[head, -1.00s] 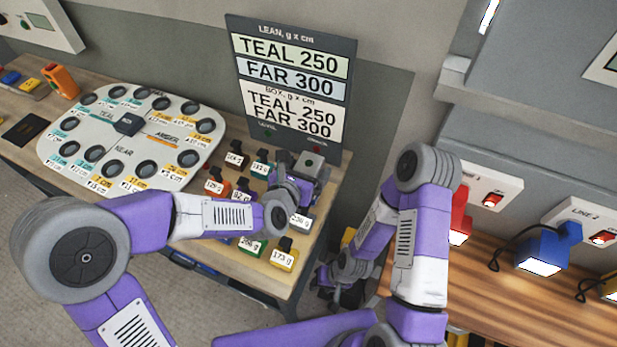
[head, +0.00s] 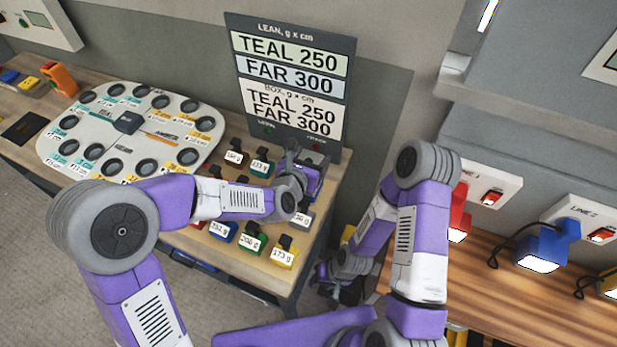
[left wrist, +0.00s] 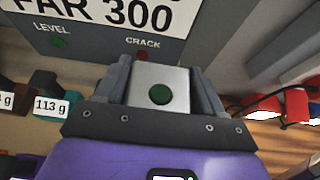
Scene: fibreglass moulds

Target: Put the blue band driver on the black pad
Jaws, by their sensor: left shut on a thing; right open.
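The black pad (head: 22,128) lies flat near the front left of the left bench. A small blue piece (head: 10,77) lies behind it at the far left edge; I cannot tell whether it is the blue band driver. My left gripper (head: 308,168) is over the right end of that bench, below the sign. In the left wrist view it is shut on a pale grey block (left wrist: 172,76) with a dark green round spot. My arm mostly hides this block in the head view. My right gripper (head: 343,285) is open and low, between the benches, partly hidden by my arm.
A white board (head: 85,155) with round holes lies between the pad and several tagged weights (head: 250,240). An orange tool (head: 61,79) stands behind the pad. The sign panel (head: 290,80) rises behind my left gripper. A blue lamp-like device (head: 545,248) is on the right bench.

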